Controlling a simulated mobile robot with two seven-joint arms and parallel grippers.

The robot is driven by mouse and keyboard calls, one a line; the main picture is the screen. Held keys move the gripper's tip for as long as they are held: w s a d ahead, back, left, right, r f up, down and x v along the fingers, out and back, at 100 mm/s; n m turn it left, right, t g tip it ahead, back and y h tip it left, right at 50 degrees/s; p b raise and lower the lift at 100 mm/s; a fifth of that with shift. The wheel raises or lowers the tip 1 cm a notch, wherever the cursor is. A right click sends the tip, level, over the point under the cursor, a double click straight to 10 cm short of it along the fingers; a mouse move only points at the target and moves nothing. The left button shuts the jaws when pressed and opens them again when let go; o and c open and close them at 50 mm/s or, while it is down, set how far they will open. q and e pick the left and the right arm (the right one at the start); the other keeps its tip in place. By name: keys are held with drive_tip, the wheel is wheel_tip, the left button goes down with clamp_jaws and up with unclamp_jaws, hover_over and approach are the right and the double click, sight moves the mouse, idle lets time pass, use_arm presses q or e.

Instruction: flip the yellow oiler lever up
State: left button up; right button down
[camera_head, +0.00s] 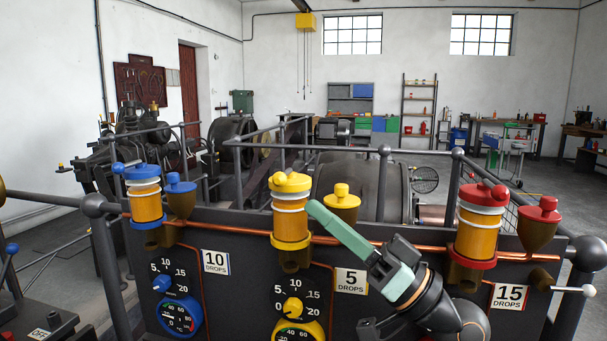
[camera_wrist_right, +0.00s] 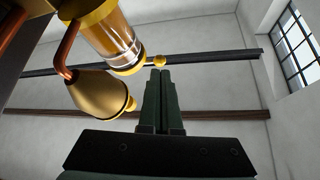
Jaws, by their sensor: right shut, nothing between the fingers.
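The yellow oiler (camera_head: 290,218) stands on the dark panel's top edge, with an amber glass body and a yellow cap (camera_head: 290,182). In the right wrist view its glass (camera_wrist_right: 115,38) slants in from the top. A small yellow ball (camera_wrist_right: 159,60), seemingly the lever's end, shows beside its yellow ring, just beyond my fingertips; I cannot tell whether they touch. My right gripper (camera_head: 313,206) is shut and empty, its pale green fingers pointing up and left beside the oiler. The lever's shaft is hard to make out. My left gripper is not in view.
A yellow-lidded cup (camera_head: 340,202) stands close behind my right fingers. The blue oiler (camera_head: 146,200) is to the left, the red oiler (camera_head: 481,230) to the right. A copper pipe (camera_head: 400,241) runs along the panel, with a grey guard rail (camera_head: 420,153) behind.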

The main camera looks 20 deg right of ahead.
sight(303, 199)
drive_tip(key=p+x, duration=0.1)
drive_tip(key=x, duration=0.1)
drive_tip(key=shift+w+a+r, duration=0.15)
drive_tip(key=shift+a+r, duration=0.05)
drive_tip(key=shift+r, duration=0.15)
drive_tip(key=shift+w+a+r, duration=0.1)
drive_tip(key=shift+w+a, duration=0.05)
drive_tip(key=shift+w, duration=0.1)
drive_tip(key=shift+w+a, duration=0.1)
drive_tip(key=shift+a, duration=0.05)
